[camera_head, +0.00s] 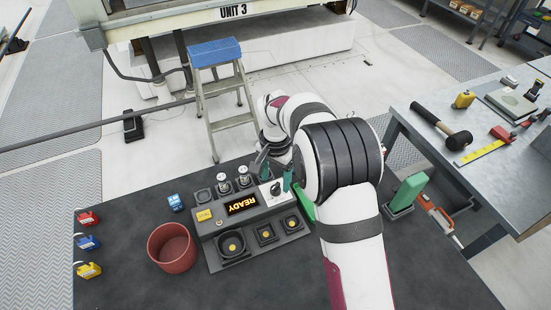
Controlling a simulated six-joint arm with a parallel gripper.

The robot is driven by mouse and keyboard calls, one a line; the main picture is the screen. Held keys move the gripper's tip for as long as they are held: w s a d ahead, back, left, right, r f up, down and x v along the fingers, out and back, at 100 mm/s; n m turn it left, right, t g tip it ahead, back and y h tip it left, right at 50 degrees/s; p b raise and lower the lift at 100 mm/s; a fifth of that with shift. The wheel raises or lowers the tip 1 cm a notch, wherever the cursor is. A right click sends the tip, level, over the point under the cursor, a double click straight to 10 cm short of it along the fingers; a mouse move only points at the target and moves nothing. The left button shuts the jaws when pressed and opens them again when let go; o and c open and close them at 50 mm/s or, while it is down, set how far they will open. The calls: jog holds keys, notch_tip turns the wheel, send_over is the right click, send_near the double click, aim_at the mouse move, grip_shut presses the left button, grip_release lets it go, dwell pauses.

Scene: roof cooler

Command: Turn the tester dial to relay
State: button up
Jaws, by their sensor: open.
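The tester (211,229) is a grey box on the dark bench top, with a lit display reading READY, upside down in this view. Its dial (276,189) is a small black knob on a pale panel at the tester's right end. The dial's markings are too small to read, so its setting cannot be told. My gripper (276,177) is open, its teal fingertips close to the far side of the dial. Whether they touch it cannot be told. My arm hides the area right of the tester.
A red bin (171,248) stands left of the tester. Red, blue and yellow small items (87,242) line the bench's left edge. A green block (408,191) stands right of my arm. A blue-topped stepladder (218,85) stands beyond the bench. The front bench area is clear.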

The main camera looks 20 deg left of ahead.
aim_at(277, 186)
notch_tip(277, 186, up, 13)
dwell(0.3)
jog(key=s+d+r+m, duration=0.1)
jog(key=s+d+r, duration=0.2)
jog(key=s+d, duration=0.35)
jog(key=s+d+r, duration=0.3)
jog(key=d, duration=0.6)
jog(key=s+d+f+m+y, duration=0.1)
jog(key=s+d, duration=0.3)
jog(key=s, duration=0.4)
jog(key=s+d+f+m, duration=0.1)
jog(key=s+d+f, duration=0.3)
jog(key=s, duration=0.5)
jog(key=shift+s+y, duration=0.25)
jog(key=shift+y, duration=0.15)
